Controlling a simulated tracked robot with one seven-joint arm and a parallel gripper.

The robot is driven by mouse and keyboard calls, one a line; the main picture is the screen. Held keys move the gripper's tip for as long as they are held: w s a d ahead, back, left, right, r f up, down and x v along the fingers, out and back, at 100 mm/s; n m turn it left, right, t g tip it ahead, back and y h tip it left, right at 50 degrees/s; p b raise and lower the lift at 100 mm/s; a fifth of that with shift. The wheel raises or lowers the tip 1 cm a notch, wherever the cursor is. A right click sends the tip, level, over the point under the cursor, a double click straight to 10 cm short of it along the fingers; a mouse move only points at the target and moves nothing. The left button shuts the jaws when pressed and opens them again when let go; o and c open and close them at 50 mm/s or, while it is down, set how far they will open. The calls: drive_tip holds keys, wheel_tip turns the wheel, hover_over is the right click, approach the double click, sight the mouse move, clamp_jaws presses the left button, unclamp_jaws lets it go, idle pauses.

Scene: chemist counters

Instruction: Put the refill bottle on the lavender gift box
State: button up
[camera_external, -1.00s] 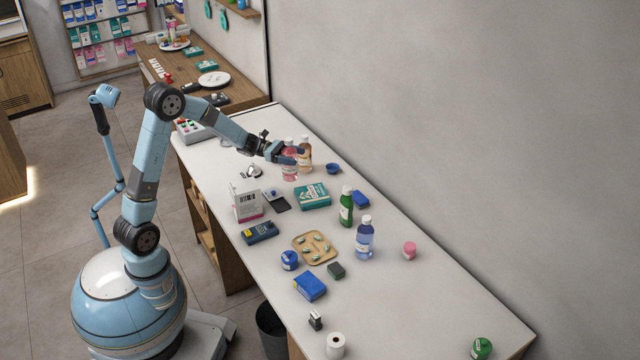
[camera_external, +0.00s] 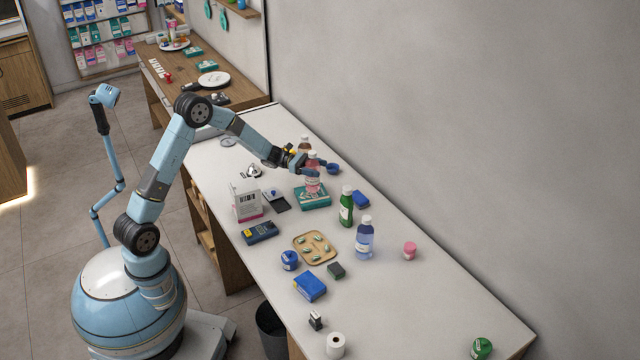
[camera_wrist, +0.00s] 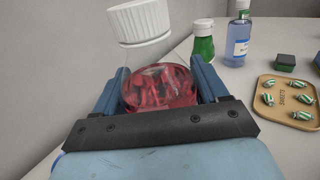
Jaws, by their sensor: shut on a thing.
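My gripper (camera_external: 305,172) is shut on a clear bottle (camera_external: 313,184) with pink-red contents and a white cap, which I take as the refill bottle. In the wrist view the bottle (camera_wrist: 158,90) sits between the two blue fingers, its cap (camera_wrist: 140,22) above them. In the outside view the bottle overlaps the teal-and-white box (camera_external: 310,201); I cannot tell whether it touches it. I see no clearly lavender gift box in either view.
A green bottle (camera_external: 346,208) and a blue bottle (camera_external: 364,240) stand to the right. An orange-brown bottle (camera_external: 305,145) is behind my gripper. The counter's right part is mostly clear.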

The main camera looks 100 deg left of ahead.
drive_tip(key=shift+f, duration=1.25)
drive_tip(key=o, duration=1.5)
drive_tip(key=shift+f, duration=0.1)
drive_tip(key=s+a, duration=0.2)
drive_tip(key=s, duration=1)
drive_tip(key=shift+o, duration=0.2)
